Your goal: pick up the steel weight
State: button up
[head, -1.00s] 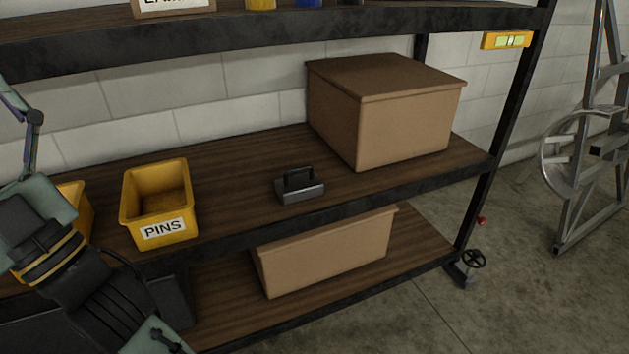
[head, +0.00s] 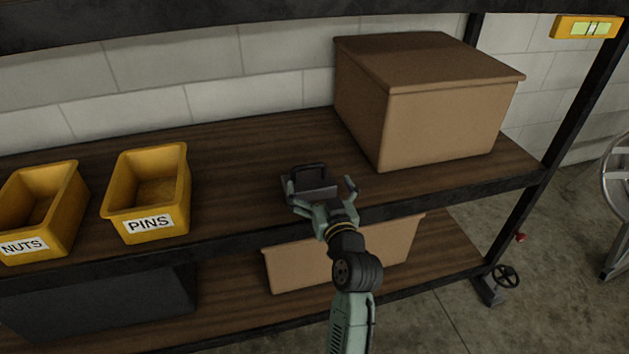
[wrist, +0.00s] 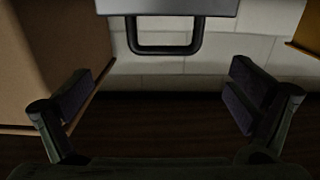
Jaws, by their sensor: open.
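The steel weight (head: 318,191), a dark grey block with a black looped handle, stands on the middle shelf. It also shows at the top edge of the wrist view (wrist: 168,6), with its handle hanging down in that upside-down picture. My gripper (head: 319,184) is open at the front of the weight, with one finger on each side in the head view. In the wrist view my gripper (wrist: 160,92) has its fingers wide apart with nothing between them; the handle lies above the fingertips in the picture. Part of the weight's front is hidden by my gripper.
A large cardboard box (head: 445,125) stands to the right of the weight. Yellow bins marked PINS (head: 149,226) and NUTS (head: 25,245) stand to the left. The upper shelf (head: 200,22) runs overhead. Another box (head: 295,268) sits on the lower shelf (head: 225,322).

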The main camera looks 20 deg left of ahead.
aim_at(309, 167)
jog(key=x, duration=0.2)
jog(key=p+x, duration=0.1)
jog(key=x, duration=0.2)
jog(key=p+x, duration=0.1)
jog(key=x, duration=0.1)
jog(key=shift+w+a+f, duration=0.15)
jog(key=shift+a+f, duration=0.15)
jog(key=shift+a, duration=0.2)
jog(key=c, duration=2)
jog(key=shift+r, duration=0.3)
